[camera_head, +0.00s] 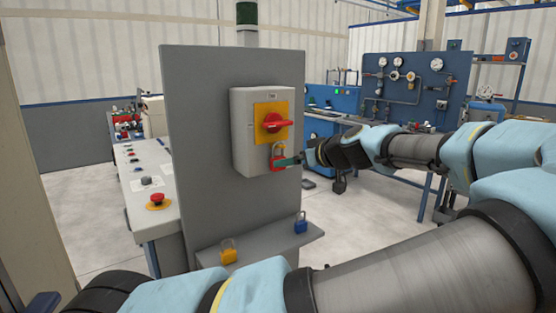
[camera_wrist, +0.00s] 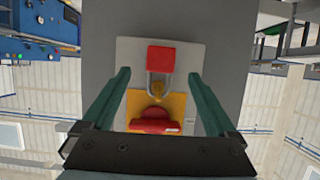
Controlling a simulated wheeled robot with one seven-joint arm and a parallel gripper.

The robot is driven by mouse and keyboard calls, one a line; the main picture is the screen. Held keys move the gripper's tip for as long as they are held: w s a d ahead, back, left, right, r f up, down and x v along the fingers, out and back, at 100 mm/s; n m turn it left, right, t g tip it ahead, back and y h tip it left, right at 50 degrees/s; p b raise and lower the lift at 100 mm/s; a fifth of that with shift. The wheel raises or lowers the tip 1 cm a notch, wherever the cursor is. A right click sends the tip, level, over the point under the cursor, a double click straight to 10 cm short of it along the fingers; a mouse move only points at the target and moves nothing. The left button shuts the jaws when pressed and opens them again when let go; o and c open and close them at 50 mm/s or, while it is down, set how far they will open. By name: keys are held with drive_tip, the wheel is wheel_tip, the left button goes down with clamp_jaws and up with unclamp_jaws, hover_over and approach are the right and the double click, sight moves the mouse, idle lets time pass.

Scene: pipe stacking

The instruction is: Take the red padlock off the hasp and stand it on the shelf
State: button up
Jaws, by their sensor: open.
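The red padlock (camera_head: 278,163) hangs by its shackle below the red rotary switch (camera_head: 275,123) on the grey box. In the wrist view, which shows the scene upside down, the padlock (camera_wrist: 160,59) has its shackle at the yellow hasp tab (camera_wrist: 158,88). My gripper (camera_head: 287,161) reaches in from the right. In the wrist view its green fingers (camera_wrist: 159,76) are open, one on each side of the shackle in the picture. I cannot tell how much depth separates fingertips and padlock. The grey shelf (camera_head: 270,242) juts from the panel below.
A yellow padlock (camera_head: 228,251) stands on the shelf's left part, and a blue padlock (camera_head: 301,223) near its right end. Bare shelf lies between them. A control desk (camera_head: 140,190) stands left of the grey panel (camera_head: 200,150). My arm crosses the right and bottom foreground.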

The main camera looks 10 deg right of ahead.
sight(278, 156)
drive_tip(key=p+x, duration=0.3)
drive_tip(key=x, duration=0.3)
drive_tip(key=shift+f, duration=0.15)
clamp_jaws()
idle(0.7)
